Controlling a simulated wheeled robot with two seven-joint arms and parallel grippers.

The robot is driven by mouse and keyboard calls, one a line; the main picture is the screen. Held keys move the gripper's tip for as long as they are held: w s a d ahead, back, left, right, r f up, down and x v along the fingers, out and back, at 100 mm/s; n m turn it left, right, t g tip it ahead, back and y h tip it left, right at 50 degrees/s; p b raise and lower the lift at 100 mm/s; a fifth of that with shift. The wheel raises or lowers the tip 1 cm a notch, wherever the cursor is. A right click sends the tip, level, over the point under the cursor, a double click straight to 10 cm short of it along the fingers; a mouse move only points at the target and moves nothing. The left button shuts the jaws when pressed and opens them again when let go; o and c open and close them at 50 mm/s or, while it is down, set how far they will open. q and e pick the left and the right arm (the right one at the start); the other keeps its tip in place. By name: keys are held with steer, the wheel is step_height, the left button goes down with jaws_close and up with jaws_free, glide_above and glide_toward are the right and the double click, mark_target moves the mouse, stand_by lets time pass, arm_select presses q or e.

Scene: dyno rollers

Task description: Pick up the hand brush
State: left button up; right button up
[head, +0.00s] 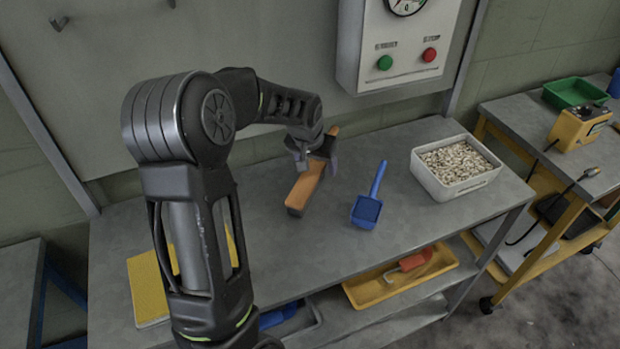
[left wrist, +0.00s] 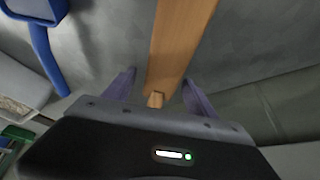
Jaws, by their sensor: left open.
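The hand brush (head: 304,190) has a wooden body and lies on the grey workbench, left of the blue scoop. My left gripper (head: 316,163) is over the brush's far end, open, with its fingers on either side of the wood. In the left wrist view the brush (left wrist: 181,40) runs from the top edge down between the two fingers of my left gripper (left wrist: 158,92). There is a gap on both sides. Its bristles cannot be made out. My right gripper does not show.
A blue scoop (head: 367,209) lies right of the brush; it also shows in the left wrist view (left wrist: 40,45). A white bin (head: 425,177) of pale pellets stands further right. A yellow pad (head: 150,288) lies at the left. A control box (head: 395,75) hangs behind the bench.

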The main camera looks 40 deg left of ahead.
arm_select(q)
steer(key=shift+c, duration=0.5)
jaws_close()
stand_by(0.7)
